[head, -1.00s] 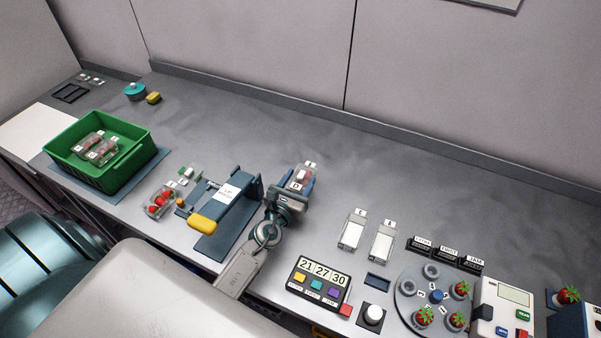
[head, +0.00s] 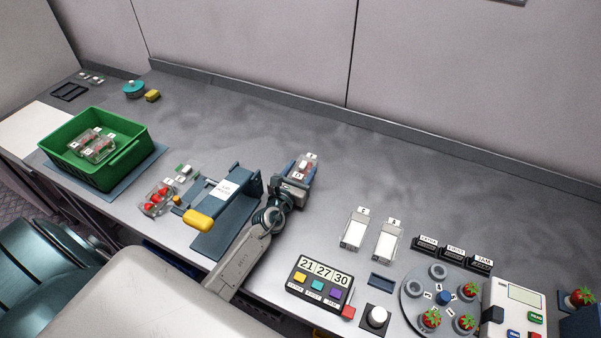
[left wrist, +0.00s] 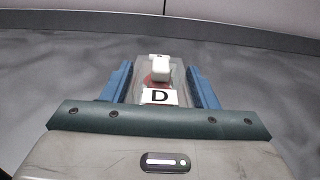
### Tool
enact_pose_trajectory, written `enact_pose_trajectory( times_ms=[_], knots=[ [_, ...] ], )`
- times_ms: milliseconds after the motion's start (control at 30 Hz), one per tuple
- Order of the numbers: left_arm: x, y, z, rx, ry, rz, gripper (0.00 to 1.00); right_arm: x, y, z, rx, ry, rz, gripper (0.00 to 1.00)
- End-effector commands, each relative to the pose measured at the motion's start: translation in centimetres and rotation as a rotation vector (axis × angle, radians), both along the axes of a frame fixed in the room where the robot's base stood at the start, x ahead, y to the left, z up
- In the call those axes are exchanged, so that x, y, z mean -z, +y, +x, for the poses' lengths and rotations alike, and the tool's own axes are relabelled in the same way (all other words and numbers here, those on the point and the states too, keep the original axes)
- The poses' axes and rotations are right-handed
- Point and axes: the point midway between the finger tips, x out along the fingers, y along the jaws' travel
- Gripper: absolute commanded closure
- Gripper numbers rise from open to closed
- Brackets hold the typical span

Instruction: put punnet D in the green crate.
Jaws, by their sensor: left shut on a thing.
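Punnet D (head: 302,169) is a small clear box with a white label and something red inside. It also shows in the left wrist view (left wrist: 159,97), its "D" label facing the camera. My left gripper (head: 298,172) is shut on it, with one blue finger along each side. They are right of the blue press-like stand; I cannot tell how far above the counter. The green crate (head: 127,164) stands at the left on a blue-grey mat and holds punnets side by side. My right gripper is not in view.
A blue stand with a yellow handle (head: 198,221) lies between my left gripper and the crate. An open punnet of strawberries (head: 157,199) sits near the crate. Labelled punnets (head: 355,232), a number panel (head: 320,282) and a round berry rack (head: 412,307) are at right.

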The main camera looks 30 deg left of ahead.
Motion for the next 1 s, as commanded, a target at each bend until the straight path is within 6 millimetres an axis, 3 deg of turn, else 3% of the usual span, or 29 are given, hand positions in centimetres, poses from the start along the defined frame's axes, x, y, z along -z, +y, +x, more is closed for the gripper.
enact_pose_trajectory(
  times_ms=[133, 167, 267, 667, 1000],
  knots=[
    [0.3, 0.0, 0.0, 0.000, -0.001, -0.001, 0.71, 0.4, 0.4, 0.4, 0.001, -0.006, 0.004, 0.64],
    [0.4, 0.0, 0.0, 0.000, 0.000, -0.001, 0.45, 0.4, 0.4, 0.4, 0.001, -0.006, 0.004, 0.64],
    [0.2, 0.0, 0.0, 0.000, 0.000, 0.000, 0.25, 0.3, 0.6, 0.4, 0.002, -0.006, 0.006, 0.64],
    [0.0, 0.0, -0.3, 0.000, 0.001, 0.000, 0.25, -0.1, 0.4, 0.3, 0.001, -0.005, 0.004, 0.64],
    [0.2, -0.4, -6.8, 0.000, 0.002, 0.000, 0.25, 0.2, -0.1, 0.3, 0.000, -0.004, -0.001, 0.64]
  ],
)
